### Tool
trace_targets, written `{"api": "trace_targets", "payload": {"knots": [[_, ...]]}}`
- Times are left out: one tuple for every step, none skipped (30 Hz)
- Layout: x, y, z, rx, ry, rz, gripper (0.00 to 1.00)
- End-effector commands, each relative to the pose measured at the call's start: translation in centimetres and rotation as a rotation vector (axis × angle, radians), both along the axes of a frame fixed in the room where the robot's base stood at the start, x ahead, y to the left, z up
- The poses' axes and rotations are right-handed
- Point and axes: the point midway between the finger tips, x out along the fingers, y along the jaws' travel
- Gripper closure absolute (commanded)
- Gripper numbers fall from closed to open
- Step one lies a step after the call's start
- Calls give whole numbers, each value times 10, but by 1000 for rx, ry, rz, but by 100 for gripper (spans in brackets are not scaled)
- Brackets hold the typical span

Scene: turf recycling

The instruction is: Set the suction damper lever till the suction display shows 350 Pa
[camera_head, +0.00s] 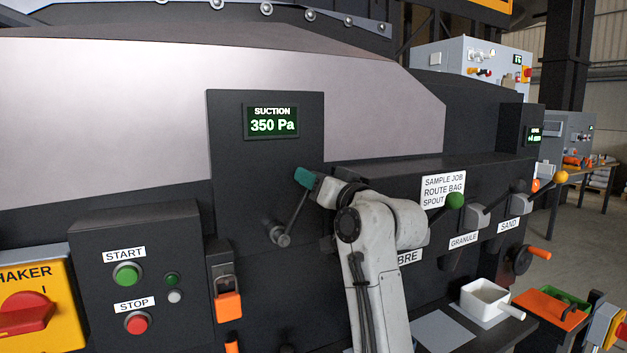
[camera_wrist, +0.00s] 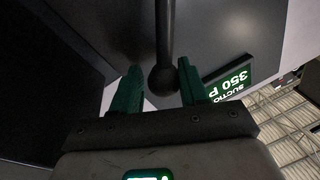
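The suction display (camera_head: 272,122) reads 350 Pa in green digits on a dark panel. It also shows upside down in the wrist view (camera_wrist: 232,78). The suction damper lever (camera_head: 294,217) is a thin dark rod rising from a round pivot below the display, tilted to the right. Its top end is at my gripper (camera_head: 306,178), whose teal fingers hide the knob there. In the wrist view the lever's dark ball knob (camera_wrist: 163,81) lies between the two fingers of my gripper (camera_wrist: 160,82). The fingers are apart, with narrow gaps showing beside the knob.
A box with START (camera_head: 127,274) and STOP (camera_head: 138,323) buttons and a yellow shaker switch (camera_head: 38,305) stand at left. An orange padlock (camera_head: 228,305) hangs near the lever. A green-knobbed lever (camera_head: 455,200), other spout levers and a white pan (camera_head: 484,300) are at right.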

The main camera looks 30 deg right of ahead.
Motion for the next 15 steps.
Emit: {"api": "trace_targets", "payload": {"knots": [[0, 0, 0, 0, 0, 0, 51], [0, 0, 0, -1, 0, 0, 48], [0, 0, 0, -1, 0, 0, 45], [0, 0, 0, -1, -1, 1, 43], [0, 1, 0, -1, -1, 1, 43], [0, 1, 0, -1, -1, 1, 43], [0, 1, 0, -1, -1, 2, 43], [0, 1, 1, -1, -1, 2, 43], [0, 1, 1, -2, -1, 2, 43], [0, 1, 1, -2, -1, 2, 43], [-1, 1, 0, -2, -1, 2, 43], [-2, 1, 0, -2, -2, 1, 43], [-4, 0, 0, -2, -2, 1, 43], [-6, 0, -1, -2, -3, 1, 43], [-10, -1, -2, -3, -4, 0, 43]]}}
